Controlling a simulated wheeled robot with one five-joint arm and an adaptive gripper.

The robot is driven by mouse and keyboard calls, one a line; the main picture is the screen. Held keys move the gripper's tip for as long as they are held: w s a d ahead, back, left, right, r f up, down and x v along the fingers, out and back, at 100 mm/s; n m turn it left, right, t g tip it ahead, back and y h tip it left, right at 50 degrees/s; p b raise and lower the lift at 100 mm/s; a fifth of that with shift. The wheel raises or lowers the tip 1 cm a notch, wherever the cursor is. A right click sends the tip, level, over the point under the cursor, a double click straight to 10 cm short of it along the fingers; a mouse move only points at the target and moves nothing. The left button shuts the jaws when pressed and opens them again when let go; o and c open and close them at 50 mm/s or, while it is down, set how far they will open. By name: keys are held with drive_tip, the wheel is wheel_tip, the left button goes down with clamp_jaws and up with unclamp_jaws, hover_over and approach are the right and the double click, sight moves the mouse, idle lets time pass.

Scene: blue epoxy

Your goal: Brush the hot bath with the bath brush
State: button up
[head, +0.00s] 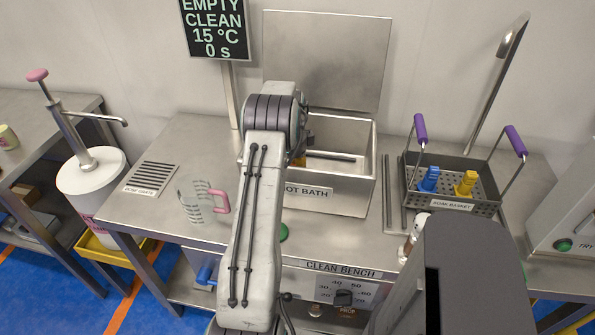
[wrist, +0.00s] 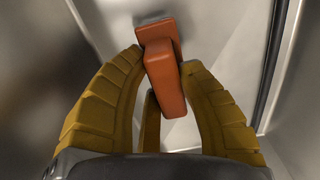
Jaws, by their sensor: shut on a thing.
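The hot bath (head: 345,203) is an open steel tank with its lid (head: 335,55) raised behind it and a "HOT BATH" label on its front. My arm reaches over its left part and hides much of the inside. A small yellow part of my gripper (head: 299,161) shows inside the tank opening. In the wrist view my gripper (wrist: 160,66) has its yellow fingers closed around an orange block-like piece, which I take as the bath brush (wrist: 168,90). Grey metal walls surround it. The brush's bristles are hidden, and I cannot tell whether it touches the bath.
A clear jug (head: 197,200) with a pink handle stands left of the bath. A soak basket (head: 450,207) with purple grips holds blue and yellow pieces at the right. A white pump container (head: 93,187) stands at left. A display (head: 214,28) reads "EMPTY CLEAN 15 °C 0 s".

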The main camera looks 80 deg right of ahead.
drive_tip(key=shift+w, duration=0.1)
drive_tip(key=shift+s+r, duration=0.1)
drive_tip(key=shift+s, duration=0.15)
drive_tip(key=shift+s+d+r, duration=0.1)
drive_tip(key=shift+s+d, duration=0.05)
drive_tip(key=shift+s, duration=1.5)
drive_tip(key=shift+s+d+f, duration=0.1)
drive_tip(key=shift+s+f, duration=0.05)
drive_tip(key=shift+s, duration=1.3)
drive_tip(key=shift+s+d+f, duration=0.1)
drive_tip(key=shift+s+f, duration=0.05)
drive_tip(key=shift+s, duration=1.25)
drive_tip(key=shift+s+f, duration=0.15)
drive_tip(key=shift+s, duration=0.5)
drive_tip(key=shift+a, duration=0.1)
wheel_tip(320, 180, up, 6)
drive_tip(key=p, duration=0.4)
